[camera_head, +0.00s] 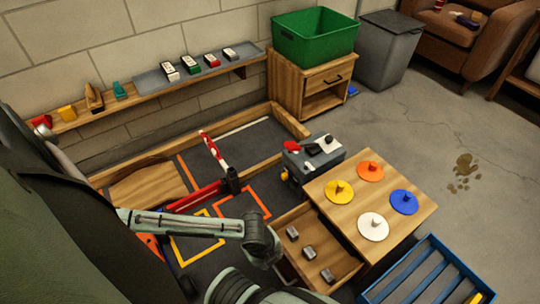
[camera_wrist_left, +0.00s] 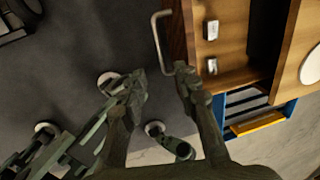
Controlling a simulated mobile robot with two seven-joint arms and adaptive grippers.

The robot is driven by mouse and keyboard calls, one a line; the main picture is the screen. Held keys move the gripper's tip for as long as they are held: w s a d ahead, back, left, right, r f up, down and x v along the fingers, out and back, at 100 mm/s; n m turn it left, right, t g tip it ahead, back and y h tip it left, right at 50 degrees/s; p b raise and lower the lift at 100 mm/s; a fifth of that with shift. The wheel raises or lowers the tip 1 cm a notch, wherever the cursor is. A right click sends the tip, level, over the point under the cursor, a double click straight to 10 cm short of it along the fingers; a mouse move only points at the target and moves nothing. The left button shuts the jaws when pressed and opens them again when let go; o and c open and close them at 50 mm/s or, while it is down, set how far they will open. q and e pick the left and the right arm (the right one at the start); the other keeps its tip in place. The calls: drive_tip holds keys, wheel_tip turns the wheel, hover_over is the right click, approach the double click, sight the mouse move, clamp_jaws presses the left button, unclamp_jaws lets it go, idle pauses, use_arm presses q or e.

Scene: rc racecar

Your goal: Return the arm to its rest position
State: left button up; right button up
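My left arm (camera_head: 190,223) reaches in from the left in the head view, across the floor mat, and bends down beside the open drawer. The left gripper (camera_wrist_left: 165,84) shows in the left wrist view with its two dark fingers apart and nothing between them. It is beside the lower end of the grey drawer handle (camera_wrist_left: 156,38); I cannot tell whether it touches it. In the head view I cannot make out its fingertips. My right gripper is not in view.
The open wooden drawer (camera_head: 291,214) holds grey blocks (camera_head: 309,252). The table (camera_head: 343,187) above carries several coloured discs. A blue slatted crate (camera_head: 425,262) stands at lower right. A barrier gate (camera_head: 214,150) stands on the mat. Open floor lies at right.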

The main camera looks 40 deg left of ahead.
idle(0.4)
use_arm(q)
drive_tip(key=w+d+r+n+t+p, duration=0.1)
drive_tip(key=w+d+r+n+p, duration=0.25)
drive_tip(key=r+n, duration=0.4)
drive_tip(key=s+a+r+n+y+p, duration=0.1)
drive_tip(key=s+a+r+n, duration=0.1)
drive_tip(key=a+n, duration=0.3)
drive_tip(key=s+a+r+n+y+p, duration=0.1)
drive_tip(key=s+a+r+n, duration=0.1)
drive_tip(key=a+n, duration=0.3)
drive_tip(key=s+n, duration=0.1)
drive_tip(key=n, duration=0.2)
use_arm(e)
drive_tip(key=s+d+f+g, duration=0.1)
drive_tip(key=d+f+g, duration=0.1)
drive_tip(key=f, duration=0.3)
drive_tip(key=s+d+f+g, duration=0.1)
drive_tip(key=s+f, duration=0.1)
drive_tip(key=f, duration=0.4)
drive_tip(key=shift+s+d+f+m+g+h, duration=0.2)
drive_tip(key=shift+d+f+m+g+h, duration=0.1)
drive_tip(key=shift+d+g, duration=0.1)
use_arm(q)
drive_tip(key=shift+s+a, duration=0.15)
drive_tip(key=shift+s, duration=0.05)
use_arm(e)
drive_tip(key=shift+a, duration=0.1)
